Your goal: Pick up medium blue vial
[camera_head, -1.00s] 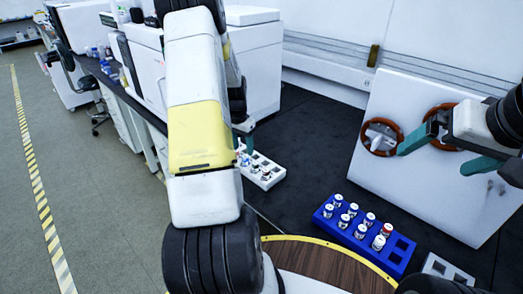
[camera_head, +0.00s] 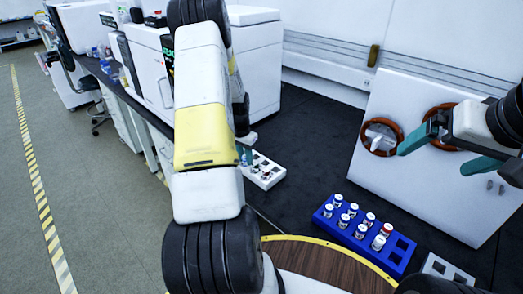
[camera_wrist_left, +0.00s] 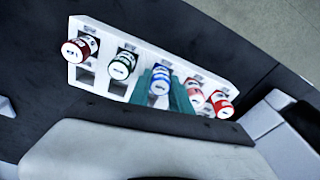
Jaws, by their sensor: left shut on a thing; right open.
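In the left wrist view a blue-labelled vial (camera_wrist_left: 159,86) with a white cap stands in a white rack (camera_wrist_left: 115,42), between a green vial (camera_wrist_left: 122,64) and two red ones. My left gripper (camera_wrist_left: 160,84) is shut on this blue vial, with a teal finger on either side. In the head view my left gripper (camera_head: 244,155) is mostly hidden behind my arm, at the white rack (camera_head: 268,180). The vial's lower part is hidden. My right gripper (camera_head: 434,161) is open and empty, in front of the white panel at the right.
A blue rack (camera_head: 398,262) with several white-capped vials stands on the dark surface at lower right. A grey-white rack (camera_head: 447,268) is partly cut off beside it. A red vial (camera_wrist_left: 80,48) stands at the rack's left end. Dark surface (camera_head: 315,140) lies clear behind the racks.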

